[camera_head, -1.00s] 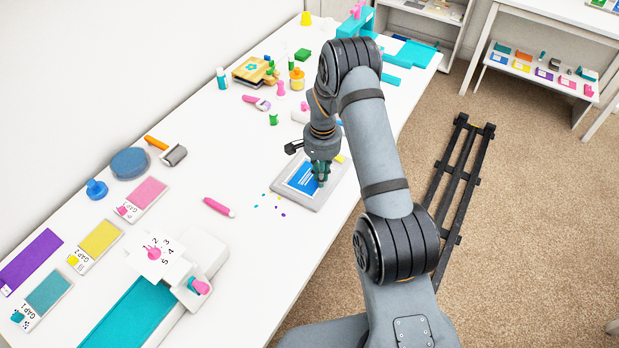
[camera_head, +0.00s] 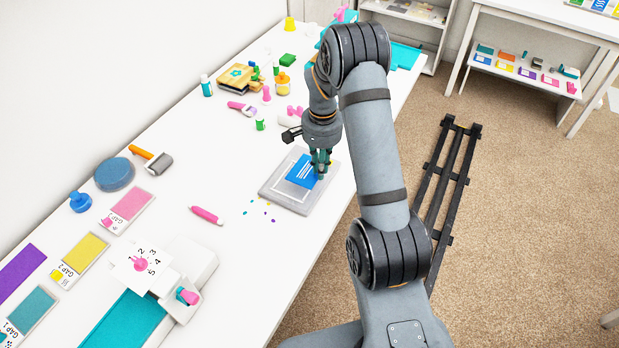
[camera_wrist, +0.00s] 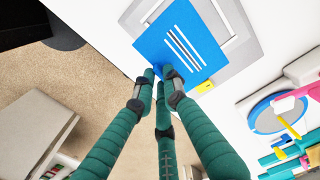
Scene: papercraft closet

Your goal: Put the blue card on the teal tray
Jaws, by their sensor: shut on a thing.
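The blue card (camera_head: 301,170), with white lines on it, is over the grey plate (camera_head: 278,192) on the white table. My gripper (camera_head: 320,174) is shut on the card's near right edge. In the wrist view the fingertips (camera_wrist: 160,72) pinch a corner of the card (camera_wrist: 172,42), which sits askew over the plate's frame (camera_wrist: 237,22). I cannot tell how high the card is above the plate. A flat teal piece (camera_head: 405,56) at the table's far end may be the teal tray; a teal panel (camera_head: 122,322) also lies at the near left.
A small yellow piece (camera_wrist: 205,86) shows beside the card. Small bits, a pink pen (camera_head: 206,215) and a roller (camera_head: 158,164) lie left of the plate. Bottles and a wooden block (camera_head: 235,78) stand further back. The table's right edge is close to the plate.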

